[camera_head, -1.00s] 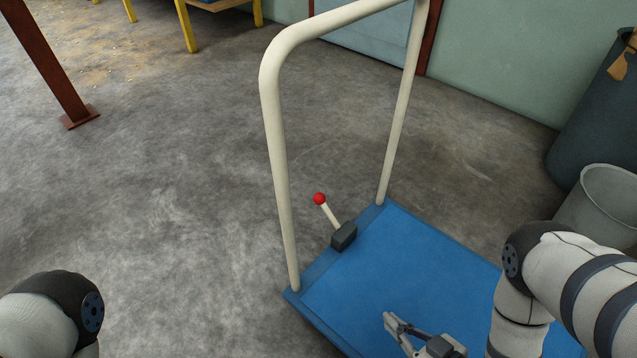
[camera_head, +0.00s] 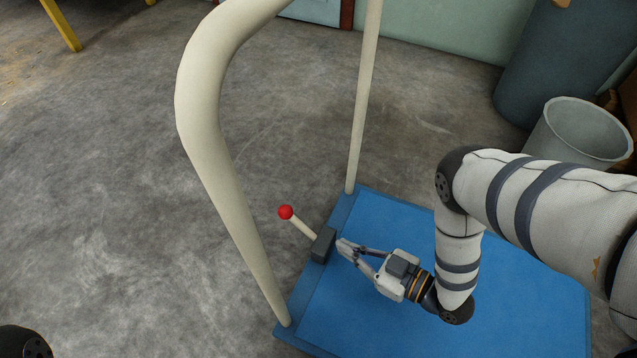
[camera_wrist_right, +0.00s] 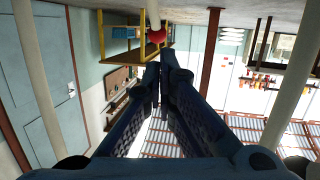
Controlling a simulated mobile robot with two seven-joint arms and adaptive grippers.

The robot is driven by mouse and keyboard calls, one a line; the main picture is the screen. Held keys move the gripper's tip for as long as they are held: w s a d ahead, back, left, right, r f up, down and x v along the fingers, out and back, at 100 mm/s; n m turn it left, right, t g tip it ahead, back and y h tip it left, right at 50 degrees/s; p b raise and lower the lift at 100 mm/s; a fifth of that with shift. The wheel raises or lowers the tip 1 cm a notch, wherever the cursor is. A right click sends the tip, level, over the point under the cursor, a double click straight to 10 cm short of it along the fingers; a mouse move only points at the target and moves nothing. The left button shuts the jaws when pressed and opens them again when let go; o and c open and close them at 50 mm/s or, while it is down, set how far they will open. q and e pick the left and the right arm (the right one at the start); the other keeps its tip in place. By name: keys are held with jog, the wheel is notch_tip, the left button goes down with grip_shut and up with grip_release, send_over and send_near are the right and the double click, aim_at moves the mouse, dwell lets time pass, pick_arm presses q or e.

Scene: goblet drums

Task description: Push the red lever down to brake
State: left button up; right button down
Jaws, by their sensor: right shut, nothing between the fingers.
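The lever has a red ball (camera_head: 286,212) on a cream rod (camera_head: 303,228). The rod rises at a slant to the left from a dark block (camera_head: 323,245) at the edge of the blue cart platform (camera_head: 420,325). My right gripper (camera_head: 345,249) is shut and empty over the platform, its fingertips close to the right of the dark block. Whether they touch it, I cannot tell. In the right wrist view the red ball (camera_wrist_right: 156,36) shows just above the shut fingertips (camera_wrist_right: 163,66). My left gripper is not in view.
The cart's cream tube handle (camera_head: 205,120) rises from the platform's left edge, its posts on either side of the lever. A grey bucket (camera_head: 575,135) and a dark barrel (camera_head: 555,65) stand at the back right.

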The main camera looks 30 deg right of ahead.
aim_at(290, 217)
jog(key=b+x, duration=0.3)
jog(key=x, duration=0.9)
jog(key=shift+d+f, duration=0.1)
jog(key=shift+f, duration=0.05)
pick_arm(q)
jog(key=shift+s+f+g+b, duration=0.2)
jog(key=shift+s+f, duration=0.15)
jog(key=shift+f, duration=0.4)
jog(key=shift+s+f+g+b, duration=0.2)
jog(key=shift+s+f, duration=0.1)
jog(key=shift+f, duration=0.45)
pick_arm(e)
jog(key=shift+w+a, duration=0.3)
jog(key=shift+w, duration=0.3)
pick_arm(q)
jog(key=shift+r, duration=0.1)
pick_arm(e)
jog(key=shift+w, duration=0.1)
